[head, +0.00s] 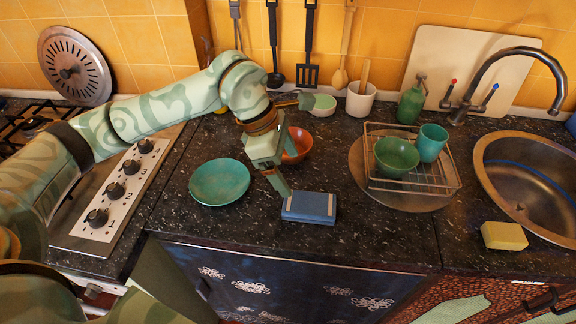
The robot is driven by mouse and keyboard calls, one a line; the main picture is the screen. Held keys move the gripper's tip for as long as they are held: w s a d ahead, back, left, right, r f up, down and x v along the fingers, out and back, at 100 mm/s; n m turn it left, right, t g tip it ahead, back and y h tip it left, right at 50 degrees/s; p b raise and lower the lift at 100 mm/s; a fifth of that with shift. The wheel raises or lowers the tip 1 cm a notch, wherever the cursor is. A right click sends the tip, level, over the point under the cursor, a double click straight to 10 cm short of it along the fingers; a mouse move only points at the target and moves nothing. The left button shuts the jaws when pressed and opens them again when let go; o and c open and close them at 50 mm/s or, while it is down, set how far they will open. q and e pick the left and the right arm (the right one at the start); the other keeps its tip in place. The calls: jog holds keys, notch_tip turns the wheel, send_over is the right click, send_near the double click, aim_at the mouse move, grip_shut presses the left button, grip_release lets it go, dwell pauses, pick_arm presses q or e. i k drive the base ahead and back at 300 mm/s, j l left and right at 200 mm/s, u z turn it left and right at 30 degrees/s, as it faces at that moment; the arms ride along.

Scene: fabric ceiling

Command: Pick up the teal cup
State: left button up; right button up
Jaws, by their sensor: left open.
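The teal cup (432,143) stands in the wire dish rack (455,187) on the right part of the counter, beside a green bowl (396,157). My left gripper (280,184) is open and points down over the middle of the counter. It is well to the left of the cup, with an orange bowl (301,143) partly hidden behind it and a blue box-like block (309,208) just in front. Nothing shows between its fingers. My right gripper is not in view.
A teal plate (219,182) lies left of the gripper. A white crock (361,101) and a green bottle (411,103) stand behind the rack. The sink (530,174), its curved tap (514,52) and a yellow sponge (504,236) are at right. Counter between block and rack is clear.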

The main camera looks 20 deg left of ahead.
aim_at(429, 144)
jog(key=i+l+z, duration=0.55)
jog(key=l+z, duration=0.15)
